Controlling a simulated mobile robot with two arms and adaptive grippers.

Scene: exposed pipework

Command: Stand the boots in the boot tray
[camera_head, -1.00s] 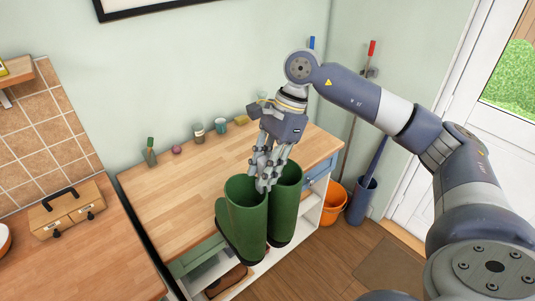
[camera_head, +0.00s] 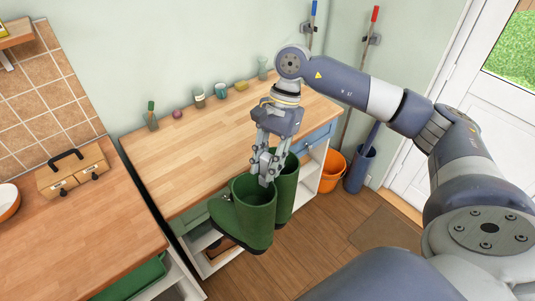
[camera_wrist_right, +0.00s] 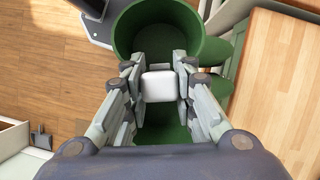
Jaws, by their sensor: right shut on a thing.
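A pair of green rubber boots (camera_head: 255,212) stands upright in the air in front of the wooden counter, side by side with their openings up. My right gripper (camera_head: 266,176) reaches down to the boot tops from above and is shut on the boots where their shafts meet. The right wrist view also shows the boots (camera_wrist_right: 160,27), with a small white block (camera_wrist_right: 158,87) between the fingers; I cannot tell what it is. A green tray-like thing (camera_head: 133,282) shows under the left counter; I cannot tell if it is the boot tray. My left gripper is not in view.
The wooden counter (camera_head: 200,150) has a mostly clear top, with small pots and a cup (camera_head: 221,90) along the wall. An orange bucket (camera_head: 331,172) and a blue-grey bin (camera_head: 359,170) stand at its right end. A brown mat (camera_head: 385,232) lies on the open wooden floor.

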